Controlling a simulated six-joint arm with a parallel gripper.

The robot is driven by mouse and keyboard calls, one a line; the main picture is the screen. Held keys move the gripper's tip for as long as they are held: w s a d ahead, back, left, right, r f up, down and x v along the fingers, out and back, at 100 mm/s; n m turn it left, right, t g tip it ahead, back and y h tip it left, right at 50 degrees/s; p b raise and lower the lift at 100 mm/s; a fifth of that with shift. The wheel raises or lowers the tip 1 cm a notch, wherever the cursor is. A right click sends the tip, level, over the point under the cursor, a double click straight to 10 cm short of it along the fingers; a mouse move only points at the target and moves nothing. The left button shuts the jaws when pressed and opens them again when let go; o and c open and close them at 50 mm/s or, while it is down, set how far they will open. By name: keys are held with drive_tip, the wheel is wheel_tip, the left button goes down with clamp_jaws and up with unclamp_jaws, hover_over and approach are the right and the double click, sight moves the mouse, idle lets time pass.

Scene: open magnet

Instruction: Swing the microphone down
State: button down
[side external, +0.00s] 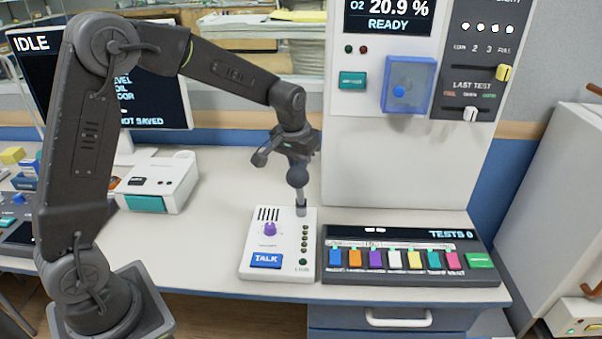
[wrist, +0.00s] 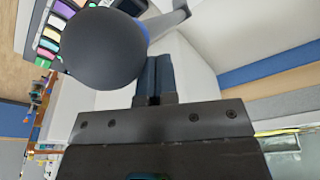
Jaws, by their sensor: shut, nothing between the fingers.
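The microphone has a dark round head (side external: 298,174) on a grey stem (side external: 301,199). It stands nearly upright from the back right corner of the white intercom box (side external: 252,240), which has a purple knob and a blue TALK button. My gripper (side external: 292,142) is right at the microphone head in the side view, and its fingertips are hard to make out there. In the wrist view the two dark fingers (wrist: 155,75) are shut together and empty. The microphone head (wrist: 104,48) looms large just left of them; I cannot tell if they touch.
A panel of coloured buttons (side external: 410,278) lies right of the intercom. A tall white console (side external: 400,160) with a blue-covered button stands behind it. A white box with a teal front (side external: 165,183) and a monitor (side external: 160,100) are at left. The desk left of the intercom is clear.

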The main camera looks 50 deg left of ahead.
drive_tip(key=shift+s+d+f, duration=0.9)
drive_tip(key=shift+d, duration=0.05)
drive_tip(key=shift+s+d+f, duration=0.35)
drive_tip(key=shift+f, duration=0.3)
drive_tip(key=shift+w+a, duration=0.1)
drive_tip(key=shift+w+a+r, duration=0.1)
drive_tip(key=shift+w+a, duration=0.7)
drive_tip(key=w+v, duration=0.2)
drive_tip(key=v, duration=0.7)
drive_tip(key=shift+a+r, duration=0.25)
drive_tip(key=shift+r, duration=0.3)
